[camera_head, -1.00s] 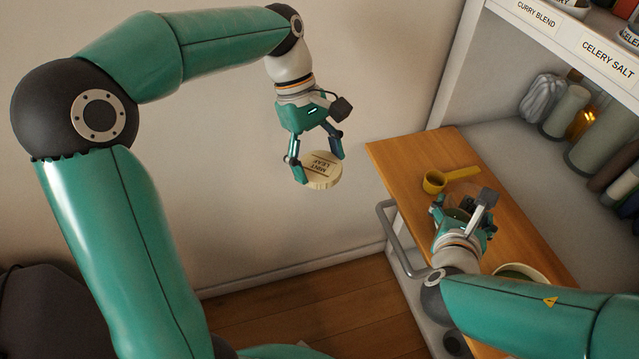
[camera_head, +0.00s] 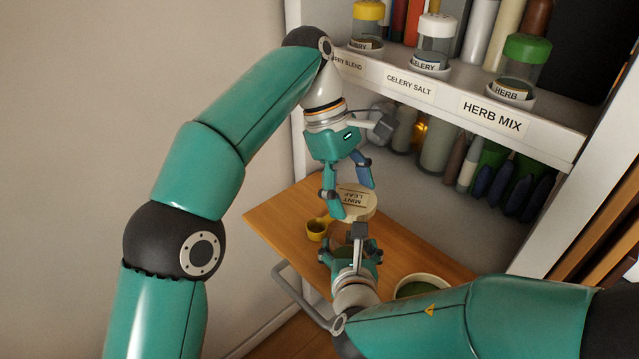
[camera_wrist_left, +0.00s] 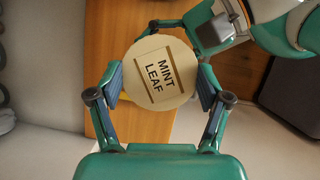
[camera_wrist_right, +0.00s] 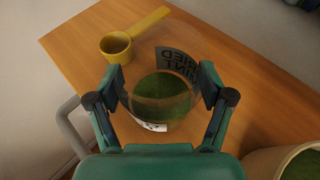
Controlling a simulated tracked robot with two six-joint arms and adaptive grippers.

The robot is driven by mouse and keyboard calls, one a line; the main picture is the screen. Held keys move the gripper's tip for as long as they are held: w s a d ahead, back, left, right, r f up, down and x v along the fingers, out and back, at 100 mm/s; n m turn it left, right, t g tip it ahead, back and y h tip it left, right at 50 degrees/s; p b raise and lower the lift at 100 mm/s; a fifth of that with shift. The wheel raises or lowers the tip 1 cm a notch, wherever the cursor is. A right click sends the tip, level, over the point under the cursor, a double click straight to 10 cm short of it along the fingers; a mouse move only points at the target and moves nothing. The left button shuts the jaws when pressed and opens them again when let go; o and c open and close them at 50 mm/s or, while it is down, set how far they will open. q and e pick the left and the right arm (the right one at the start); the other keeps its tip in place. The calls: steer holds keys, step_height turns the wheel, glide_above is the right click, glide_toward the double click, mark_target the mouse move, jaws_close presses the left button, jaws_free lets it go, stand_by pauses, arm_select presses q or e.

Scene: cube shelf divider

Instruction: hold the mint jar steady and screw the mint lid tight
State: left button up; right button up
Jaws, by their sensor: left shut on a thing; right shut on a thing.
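The mint lid (camera_head: 357,200) is a round pale disc labelled "MINT LEAF". My left gripper (camera_head: 350,190) is shut on its rim and holds it in the air above my right gripper, as the left wrist view also shows for the lid (camera_wrist_left: 160,74). The mint jar (camera_wrist_right: 160,97) is clear glass with green contents and a dark label, seen from above with its mouth open. My right gripper (camera_wrist_right: 160,95) is shut around its sides at the table. In the head view, the jar is mostly hidden behind my right gripper and the lid.
A yellow scoop (camera_wrist_right: 118,44) lies on the wooden table (camera_head: 285,215) beside the jar. A bowl with green contents (camera_head: 421,285) stands to the right. A shelf (camera_head: 440,95) with labelled spice jars rises behind.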

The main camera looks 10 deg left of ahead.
mark_target(349, 233)
arm_select(q)
steer(key=shift+s+d, duration=0.1)
steer(key=shift+d, duration=0.05)
steer(key=shift+f, duration=2.75)
steer(key=shift+f, duration=1.35)
steer(key=m, duration=0.2)
steer(key=m+g+y, duration=0.1)
steer(key=m, duration=0.2)
steer(key=shift+d+g, duration=0.1)
steer(key=shift+g, duration=0.2)
steer(key=m, duration=0.2)
steer(key=m+y, duration=0.1)
steer(key=m, duration=0.1)
steer(key=shift+g+y, duration=0.3)
steer(key=shift+g, duration=0.1)
steer(key=o, duration=0.8)
